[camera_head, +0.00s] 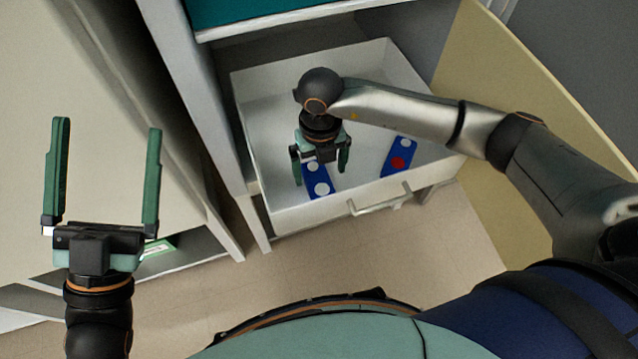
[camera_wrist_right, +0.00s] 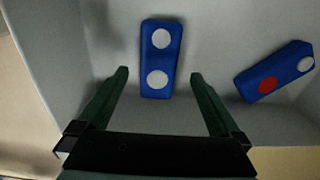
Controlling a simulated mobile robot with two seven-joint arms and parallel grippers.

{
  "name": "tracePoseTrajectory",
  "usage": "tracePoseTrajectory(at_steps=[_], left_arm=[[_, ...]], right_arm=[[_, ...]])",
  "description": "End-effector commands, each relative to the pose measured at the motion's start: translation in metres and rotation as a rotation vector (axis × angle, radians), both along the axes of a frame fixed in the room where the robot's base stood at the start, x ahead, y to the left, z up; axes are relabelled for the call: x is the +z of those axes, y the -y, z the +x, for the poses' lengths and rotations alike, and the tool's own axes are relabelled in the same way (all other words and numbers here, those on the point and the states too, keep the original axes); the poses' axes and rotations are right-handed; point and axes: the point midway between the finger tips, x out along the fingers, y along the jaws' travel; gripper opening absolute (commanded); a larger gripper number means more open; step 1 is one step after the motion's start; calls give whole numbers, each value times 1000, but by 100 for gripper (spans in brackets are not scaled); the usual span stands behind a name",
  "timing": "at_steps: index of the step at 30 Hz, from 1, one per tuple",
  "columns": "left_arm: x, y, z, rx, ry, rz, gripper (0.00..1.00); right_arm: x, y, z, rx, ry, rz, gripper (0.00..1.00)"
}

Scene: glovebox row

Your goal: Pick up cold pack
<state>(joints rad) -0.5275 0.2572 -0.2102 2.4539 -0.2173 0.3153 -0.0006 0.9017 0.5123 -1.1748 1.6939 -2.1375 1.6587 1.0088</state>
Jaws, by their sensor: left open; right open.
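Two blue packs lie flat in an open white drawer (camera_head: 365,70). One blue pack with two white dots (camera_head: 319,184) is at the drawer's left; it also shows in the right wrist view (camera_wrist_right: 160,58). The other blue pack (camera_head: 399,158) has one red and one white dot and lies to the right, also in the wrist view (camera_wrist_right: 275,72). No label tells which is the cold pack. My right gripper (camera_head: 320,172) is open and empty above the two-white-dot pack, which sits between its fingers in the wrist view. My left gripper (camera_head: 107,125) is open and empty, outside the drawer.
The drawer's walls stand close around my right gripper, with a handle (camera_head: 380,199) at the front. A grey cabinet post (camera_head: 205,90) is left of the drawer and a yellowish panel (camera_head: 545,110) right of it. The drawer floor between the packs is bare.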

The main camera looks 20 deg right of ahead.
Motion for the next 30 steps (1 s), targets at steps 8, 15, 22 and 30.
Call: tracePoseTrajectory(at_steps=[8, 15, 22, 30], left_arm=[[30, 5, -30, -42, 194, 3, 100], [31, 5, -32, -50, 205, -1, 100], [31, 5, -32, -50, 204, -1, 100], [31, 6, -32, -50, 204, -1, 100]], right_arm=[[-33, -2, 0, 1, -3, -1, 100], [-45, -3, 1, 1, -1, 1, 100], [-44, -2, 1, 1, -1, 1, 92], [-44, -2, 1, 1, -1, 0, 62]])
